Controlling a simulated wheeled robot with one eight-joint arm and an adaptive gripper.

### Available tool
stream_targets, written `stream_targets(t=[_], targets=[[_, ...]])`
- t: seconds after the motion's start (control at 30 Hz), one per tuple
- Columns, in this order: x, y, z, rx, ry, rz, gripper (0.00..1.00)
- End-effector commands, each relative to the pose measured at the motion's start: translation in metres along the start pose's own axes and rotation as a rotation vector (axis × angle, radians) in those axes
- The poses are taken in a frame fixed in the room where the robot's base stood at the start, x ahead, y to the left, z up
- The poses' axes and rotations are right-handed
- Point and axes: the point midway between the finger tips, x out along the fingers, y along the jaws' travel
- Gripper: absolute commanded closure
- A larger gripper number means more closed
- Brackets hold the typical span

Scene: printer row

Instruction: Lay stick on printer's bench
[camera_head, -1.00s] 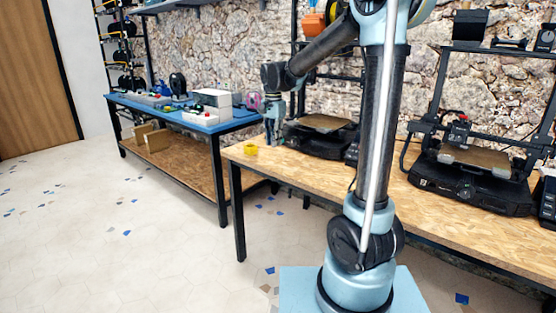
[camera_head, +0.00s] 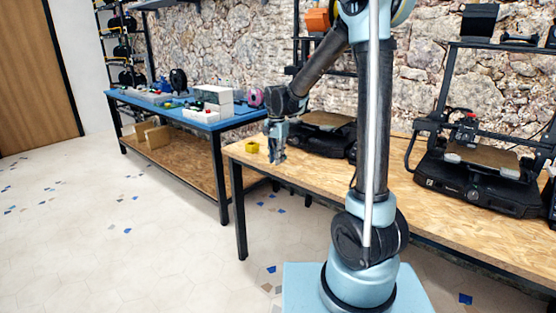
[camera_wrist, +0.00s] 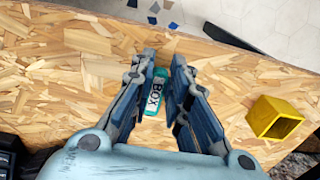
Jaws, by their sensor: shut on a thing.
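The stick (camera_wrist: 154,92) is a small teal block with a white label reading BOX. In the wrist view it sits between the two fingers of my gripper (camera_wrist: 165,58), which is shut on it. The wood-chip top of the printer's bench (camera_wrist: 70,75) lies below. In the head view my gripper (camera_head: 279,160) points down over the left end of the printer's bench (camera_head: 310,178). The stick cannot be made out there. I cannot tell whether the stick touches the bench top.
A yellow open box-like piece (camera_head: 252,147) lies just left of my gripper; it is at the right in the wrist view (camera_wrist: 262,117). A black printer (camera_head: 325,140) stands close behind, another printer (camera_head: 475,180) further right. The bench top between them is bare.

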Motion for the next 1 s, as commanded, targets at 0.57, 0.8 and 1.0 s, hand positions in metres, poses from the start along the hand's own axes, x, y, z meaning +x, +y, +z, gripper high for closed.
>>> stream_targets(t=[0.57, 0.8, 1.0], targets=[[0.0076, 0.0003, -0.0001, 0.000, 0.000, 0.000, 0.64], [0.0075, 0.0008, -0.0010, 0.002, 0.000, 0.000, 0.64], [0.0007, 0.0010, -0.0016, 0.002, 0.000, 0.000, 0.64]])
